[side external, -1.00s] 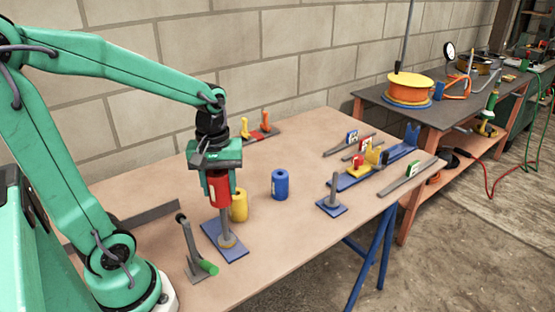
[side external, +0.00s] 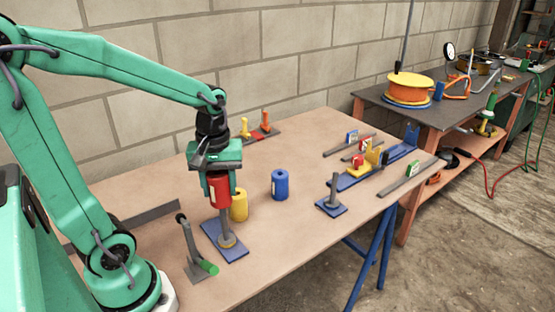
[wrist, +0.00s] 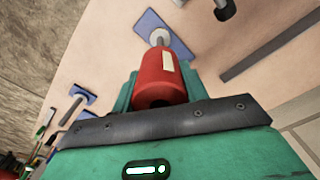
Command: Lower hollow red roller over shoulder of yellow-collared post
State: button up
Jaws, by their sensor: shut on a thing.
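My gripper (side external: 219,186) points down and is shut on the red roller (side external: 220,192), which is upright. A grey post (side external: 225,222) on a blue base plate (side external: 236,254) stands directly below it, with a pale yellowish collar (side external: 228,241) at its foot. The roller's lower end is at the post's top in the side view; I cannot tell whether the post tip is inside it. In the wrist view the roller (wrist: 160,75) hides much of the post, and the blue plate (wrist: 180,51) shows beyond it.
A yellow cylinder (side external: 239,205) stands close behind the post, and a blue cylinder (side external: 280,184) to its right. Another grey post (side external: 334,187) stands on a blue plate further right. Bare tabletop lies between.

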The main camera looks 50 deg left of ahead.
jog(key=shift+f, duration=6)
dwell(0.8)
jog(key=o, duration=1.3)
jog(key=shift+c, duration=0.2)
jog(key=shift+r, duration=0.1)
